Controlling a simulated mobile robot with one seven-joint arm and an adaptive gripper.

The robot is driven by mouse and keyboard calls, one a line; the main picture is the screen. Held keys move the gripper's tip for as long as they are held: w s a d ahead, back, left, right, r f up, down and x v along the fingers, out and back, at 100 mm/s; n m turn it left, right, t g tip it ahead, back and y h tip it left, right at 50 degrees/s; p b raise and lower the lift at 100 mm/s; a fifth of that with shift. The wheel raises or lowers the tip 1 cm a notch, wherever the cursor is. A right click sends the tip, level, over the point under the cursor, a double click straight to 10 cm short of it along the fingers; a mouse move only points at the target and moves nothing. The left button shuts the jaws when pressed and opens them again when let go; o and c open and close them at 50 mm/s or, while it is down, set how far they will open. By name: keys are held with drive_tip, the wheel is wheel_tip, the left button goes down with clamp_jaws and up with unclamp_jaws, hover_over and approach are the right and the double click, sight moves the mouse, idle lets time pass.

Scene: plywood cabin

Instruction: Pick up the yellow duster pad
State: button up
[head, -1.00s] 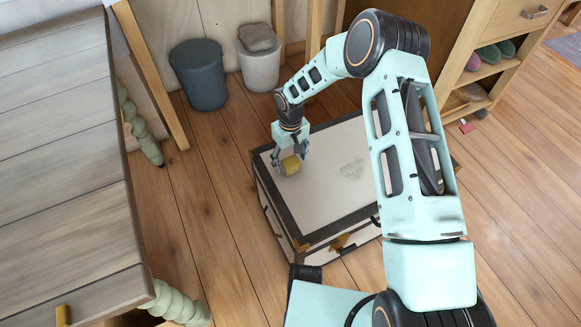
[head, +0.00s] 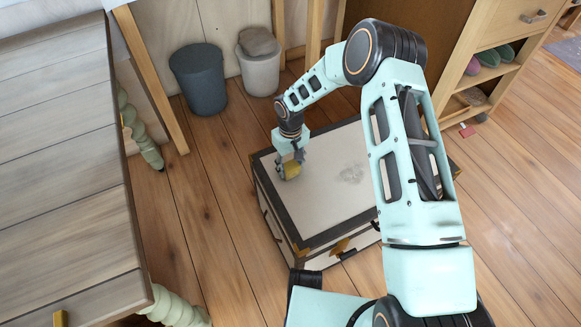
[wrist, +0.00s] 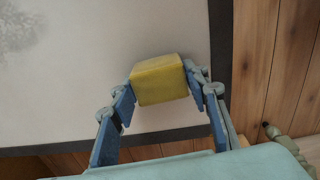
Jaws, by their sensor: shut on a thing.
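The yellow duster pad (wrist: 160,80) is a small block held between the two blue fingers of my gripper (wrist: 163,92) in the wrist view. My gripper is shut on the pad from both sides. I cannot tell whether the pad's underside touches the chest top.
The chest has a dark border and a grey smudge (head: 352,173) on its top. A grey bin (head: 199,78) and a white bin (head: 259,70) stand behind it. A wooden table (head: 65,170) is at left, and a shelf unit (head: 490,70) at back right.

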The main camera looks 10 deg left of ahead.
sight(290, 165)
wheel_tip(290, 165, up, 3)
drive_tip(key=shift+r+p, duration=0.1)
drive_tip(key=shift+p, duration=0.5)
drive_tip(key=w+d+r+p, duration=0.1)
drive_tip(key=d+r+p, duration=0.2)
drive_tip(key=d+r, duration=0.6)
drive_tip(key=d, duration=0.5)
drive_tip(key=shift+w+r+p, duration=0.35)
drive_tip(key=shift+p, duration=0.05)
